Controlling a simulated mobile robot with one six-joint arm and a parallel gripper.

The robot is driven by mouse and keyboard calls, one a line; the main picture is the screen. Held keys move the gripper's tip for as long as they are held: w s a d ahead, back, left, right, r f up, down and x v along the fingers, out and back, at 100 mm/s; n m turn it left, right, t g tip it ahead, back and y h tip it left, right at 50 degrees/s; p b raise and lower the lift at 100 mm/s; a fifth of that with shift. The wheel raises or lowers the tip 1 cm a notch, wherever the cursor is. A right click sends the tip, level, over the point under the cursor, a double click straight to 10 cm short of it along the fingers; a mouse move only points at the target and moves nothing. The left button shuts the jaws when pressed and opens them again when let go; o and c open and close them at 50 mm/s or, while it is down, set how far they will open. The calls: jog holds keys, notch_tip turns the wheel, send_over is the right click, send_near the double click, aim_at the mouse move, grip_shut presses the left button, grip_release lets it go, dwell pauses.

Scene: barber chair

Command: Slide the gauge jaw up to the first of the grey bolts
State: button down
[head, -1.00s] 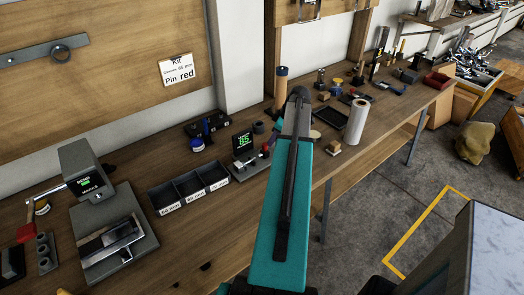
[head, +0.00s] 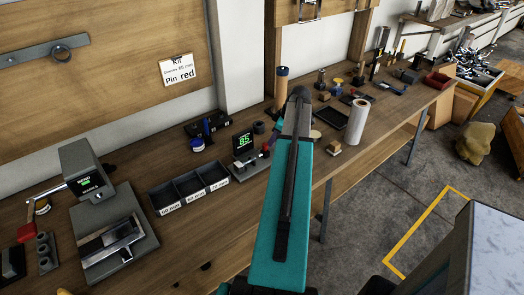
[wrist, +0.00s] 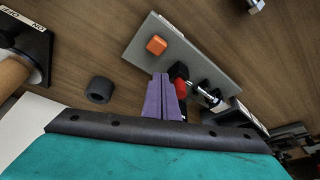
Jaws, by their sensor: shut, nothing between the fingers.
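The gauge is a small grey-based device with a green-lit display (head: 243,141) on the bench, left of my arm in the head view. In the wrist view its grey base plate (wrist: 150,46) carries an orange block (wrist: 156,45), a red part (wrist: 181,88) with black pieces, and a shiny metal rod (wrist: 208,96). My gripper (wrist: 163,78) shows as two purple fingers, shut and empty, reaching over the plate's edge beside the red part. I cannot tell whether they touch it. I cannot single out the grey bolts or the jaw for sure.
Black labelled bins (head: 188,187) stand left of the gauge. A dark ring (wrist: 99,90) lies near my fingers. A white roll (head: 357,121) stands right of my arm. A grey press-like device (head: 88,170) is at the far left.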

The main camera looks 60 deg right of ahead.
aim_at(266, 144)
jog(key=shift+w+a, duration=0.3)
jog(key=shift+a, duration=0.55)
jog(key=shift+w+a, duration=0.25)
jog(key=shift+a, duration=0.55)
dwell(1.1)
jog(key=shift+d, duration=0.25)
jog(key=shift+s+d, duration=0.2)
jog(key=shift+d, duration=0.15)
dwell(0.3)
jog(key=shift+r, duration=0.1)
notch_tip(266, 144, up, 8)
jog(key=p, duration=0.3)
jog(key=shift+p, duration=0.3)
dwell(0.5)
jog(key=shift+s, duration=0.2)
dwell(0.3)
